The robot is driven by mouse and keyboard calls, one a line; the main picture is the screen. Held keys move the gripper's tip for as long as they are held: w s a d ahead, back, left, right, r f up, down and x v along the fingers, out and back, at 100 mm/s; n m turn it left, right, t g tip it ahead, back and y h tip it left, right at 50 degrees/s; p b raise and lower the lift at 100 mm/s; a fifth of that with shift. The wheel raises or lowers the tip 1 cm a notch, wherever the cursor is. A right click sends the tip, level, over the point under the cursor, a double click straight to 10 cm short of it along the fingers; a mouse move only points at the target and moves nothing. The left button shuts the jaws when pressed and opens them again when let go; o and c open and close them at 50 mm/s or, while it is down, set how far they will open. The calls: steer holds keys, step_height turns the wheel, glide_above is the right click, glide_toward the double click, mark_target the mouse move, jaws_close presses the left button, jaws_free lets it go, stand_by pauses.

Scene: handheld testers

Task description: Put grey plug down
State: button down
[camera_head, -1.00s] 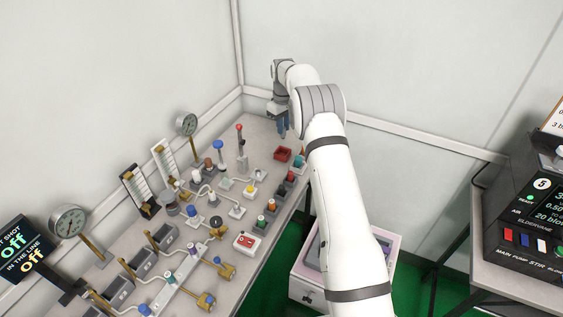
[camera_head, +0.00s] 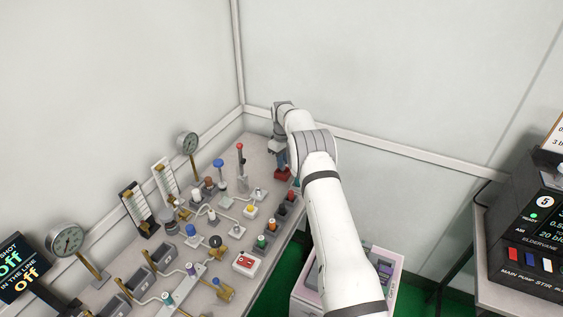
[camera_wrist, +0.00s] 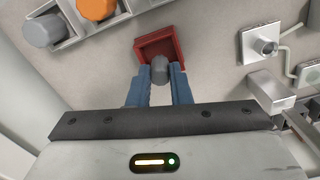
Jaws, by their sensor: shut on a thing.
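The grey plug (camera_wrist: 160,66) is between the blue fingertips of my gripper (camera_wrist: 160,75) in the wrist view. My gripper is shut on it. The plug's end shows over the near part of a small square red tray (camera_wrist: 143,52). I cannot tell whether the plug touches the tray floor. In the head view my gripper (camera_head: 282,158) points down at the red tray (camera_head: 283,175) near the far end of the bench. The plug is hidden there by the gripper and arm.
A grey rack with a grey plug (camera_wrist: 41,31) and an orange plug (camera_wrist: 96,8) lies at the upper left of the wrist view. Metal fittings (camera_wrist: 262,45) stand to the right. In the head view the bench is crowded with knobs, valves and gauges (camera_head: 188,142) left of my arm.

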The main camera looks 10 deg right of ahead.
steer(key=shift+f, duration=0.55)
steer(key=shift+f, duration=0.2)
steer(key=c, duration=1.3)
jaws_free()
steer(key=shift+r, duration=0.1)
